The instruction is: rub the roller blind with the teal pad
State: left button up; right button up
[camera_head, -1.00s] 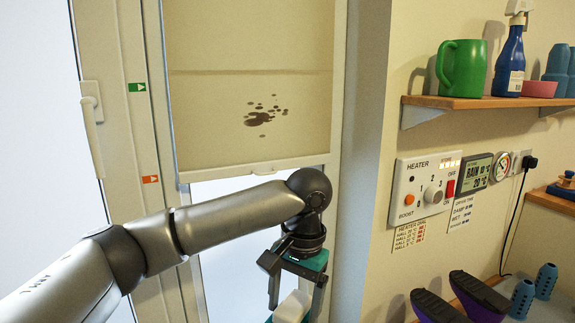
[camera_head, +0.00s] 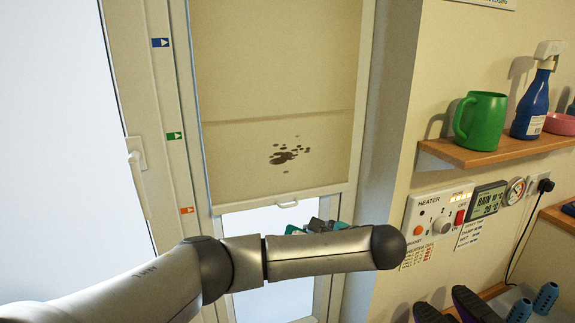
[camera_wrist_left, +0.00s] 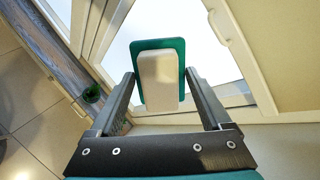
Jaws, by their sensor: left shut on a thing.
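The roller blind (camera_head: 275,60) hangs over the window in the head view, lowered partway. A cluster of dark brown spots (camera_head: 290,154) marks its lower part. The teal pad (camera_wrist_left: 176,45) with its pale block-shaped handle (camera_wrist_left: 158,78) shows in the left wrist view. My left gripper (camera_wrist_left: 160,82) is shut on that handle, with the pad at the far side. In the head view my left gripper (camera_head: 320,227) is mostly hidden behind my forearm, just below the blind's bottom edge and apart from the spots. My right gripper is not in view.
A wooden shelf (camera_head: 480,152) at right holds a green mug (camera_head: 482,120), a blue spray bottle (camera_head: 532,105) and a pink bowl (camera_head: 560,123). A heater panel (camera_head: 435,222) is on the wall below. A window handle (camera_head: 137,165) sticks out at left.

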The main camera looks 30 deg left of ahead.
pick_arm(q)
jog(key=r+m+t+p, duration=0.1)
jog(key=r+p, duration=0.1)
jog(key=a+r+t+y+p, duration=0.1)
jog(key=r+t+p, duration=0.1)
jog(key=a+r+m+t+p, duration=0.1)
jog(key=r+p, duration=0.1)
jog(key=r, duration=0.1)
jog(key=shift+s+r+m, duration=0.1)
jog(key=shift+s+m, duration=0.2)
notch_tip(320, 180, up, 9)
jog(key=s+a+t+y+p, duration=0.1)
jog(key=s+t+y+p, duration=0.15)
jog(key=p, duration=0.35)
jog(key=shift+m+t, duration=0.3)
jog(key=shift+t, duration=0.05)
jog(key=shift+b+x, duration=1.5)
jog(key=shift+x, duration=1.6)
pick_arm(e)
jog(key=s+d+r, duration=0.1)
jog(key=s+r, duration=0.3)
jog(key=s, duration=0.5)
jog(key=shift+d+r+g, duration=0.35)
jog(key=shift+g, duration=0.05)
pick_arm(q)
jog(key=shift+x, duration=1)
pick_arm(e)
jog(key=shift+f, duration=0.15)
